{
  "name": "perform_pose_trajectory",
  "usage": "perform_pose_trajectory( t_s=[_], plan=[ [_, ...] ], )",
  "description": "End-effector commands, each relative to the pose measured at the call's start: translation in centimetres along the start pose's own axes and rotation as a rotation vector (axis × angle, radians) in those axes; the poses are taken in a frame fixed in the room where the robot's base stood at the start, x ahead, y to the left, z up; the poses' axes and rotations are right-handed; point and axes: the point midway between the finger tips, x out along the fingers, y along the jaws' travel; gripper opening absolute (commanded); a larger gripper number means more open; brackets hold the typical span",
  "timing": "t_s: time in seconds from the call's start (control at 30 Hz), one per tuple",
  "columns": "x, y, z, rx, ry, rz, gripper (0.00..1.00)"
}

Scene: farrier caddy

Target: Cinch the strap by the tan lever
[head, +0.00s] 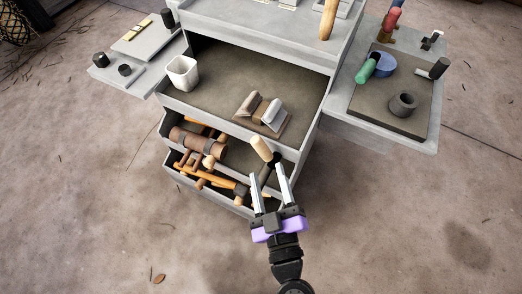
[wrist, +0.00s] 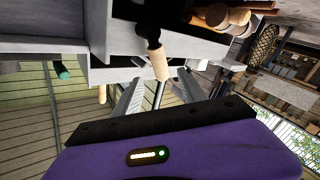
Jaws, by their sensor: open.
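The tan lever (head: 262,148) is a short, pale wooden-looking cylinder on a dark pivot at the front right of the grey caddy. In the wrist view the tan lever (wrist: 159,64) hangs from its black mount, lined up between my fingers. My gripper (head: 266,170) is open and empty, with its fingertips close to the lever. It also shows in the wrist view (wrist: 160,77). I cannot tell whether a finger touches the lever. I cannot make out the strap for certain; a brown roll (head: 190,139) with dark bands lies in the upper drawer.
The lower drawer (head: 235,207) stands open with wooden-handled tools. Side shelves stick out left and right (head: 428,133). The floor in front is clear.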

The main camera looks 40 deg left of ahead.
Motion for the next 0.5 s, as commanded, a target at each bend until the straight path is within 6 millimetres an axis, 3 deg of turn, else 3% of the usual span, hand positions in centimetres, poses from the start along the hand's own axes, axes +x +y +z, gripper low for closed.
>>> perform_pose_trajectory(
  t_s=[0.3, 0.5],
  plan=[
    [4.7, 0.1, -0.4, 0.001, 0.002, -0.001, 0.49],
    [6.6, 0.0, -0.1, 0.002, 0.001, -0.001, 0.49]
  ],
)
